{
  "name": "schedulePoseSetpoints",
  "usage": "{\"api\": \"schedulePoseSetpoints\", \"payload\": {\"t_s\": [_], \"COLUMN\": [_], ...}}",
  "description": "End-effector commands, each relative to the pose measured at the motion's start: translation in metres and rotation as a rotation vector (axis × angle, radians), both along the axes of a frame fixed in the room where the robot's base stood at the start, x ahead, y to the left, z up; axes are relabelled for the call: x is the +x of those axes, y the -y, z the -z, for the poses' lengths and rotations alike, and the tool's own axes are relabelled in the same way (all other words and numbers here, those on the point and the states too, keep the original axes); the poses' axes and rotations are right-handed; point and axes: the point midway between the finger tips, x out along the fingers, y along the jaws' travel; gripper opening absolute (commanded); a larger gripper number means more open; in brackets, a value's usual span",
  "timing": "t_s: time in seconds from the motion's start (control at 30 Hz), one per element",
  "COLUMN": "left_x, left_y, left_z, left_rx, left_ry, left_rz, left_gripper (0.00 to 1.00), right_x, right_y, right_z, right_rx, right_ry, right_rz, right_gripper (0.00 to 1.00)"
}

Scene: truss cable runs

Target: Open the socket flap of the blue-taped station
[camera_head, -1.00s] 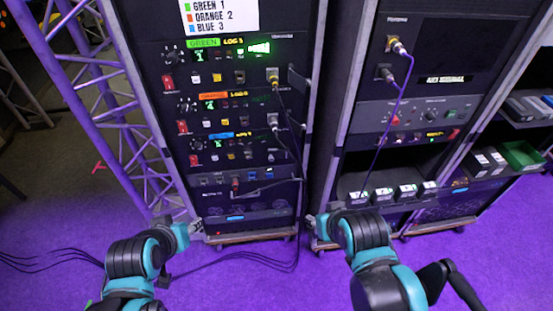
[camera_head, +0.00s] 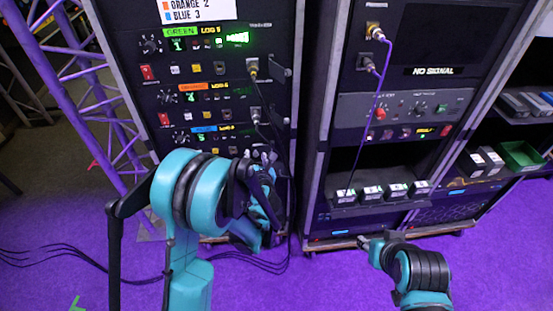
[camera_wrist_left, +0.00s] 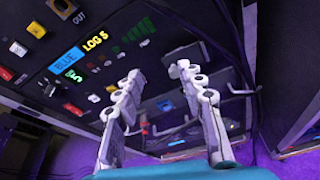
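The blue-taped station is the third row on the left rack; its blue tape (camera_head: 203,129) shows in the head view. In the left wrist view the blue label (camera_wrist_left: 66,60) is at upper left, beside "LOG 5". A dark plate (camera_wrist_left: 178,54), which looks like its socket flap, lies just beyond the right fingertip; its angle is unclear. My left gripper (camera_wrist_left: 157,71) is open and empty, fingers pointing at the panel. Contact with the plate cannot be told. In the head view my left arm hides the station's lower right. My right gripper (camera_head: 365,241) is low, before the right rack; its fingers are unclear.
A cable hangs from the orange station's plug (camera_head: 256,115) close to my left gripper. A purple cable (camera_head: 384,85) hangs on the right rack. A purple truss (camera_head: 85,90) stands at left. Black cables (camera_head: 70,258) lie on the floor.

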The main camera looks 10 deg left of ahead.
Motion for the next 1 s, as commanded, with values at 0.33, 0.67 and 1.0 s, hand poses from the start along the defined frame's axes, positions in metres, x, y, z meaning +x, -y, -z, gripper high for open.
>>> {"api": "schedulePoseSetpoints", "payload": {"t_s": [0.33, 0.67, 1.0], "left_x": [0.016, 0.057, 0.062], "left_y": [-0.008, -0.024, -0.025], "left_z": [0.046, 0.062, 0.063], "left_rx": [-0.111, -0.107, -0.106], "left_ry": [-0.043, -0.041, -0.042], "left_rz": [-0.059, -0.057, -0.055], "left_gripper": [0.39, 0.39, 0.39], "right_x": [0.0, 0.0, 0.0], "right_y": [0.0, 0.0, 0.0], "right_z": [0.009, 0.021, 0.022], "right_rx": [0.0, 0.0, 0.0], "right_ry": [0.0, 0.0, 0.0], "right_rz": [0.0, 0.0, 0.0], "right_gripper": [0.4, 0.4, 0.4]}}
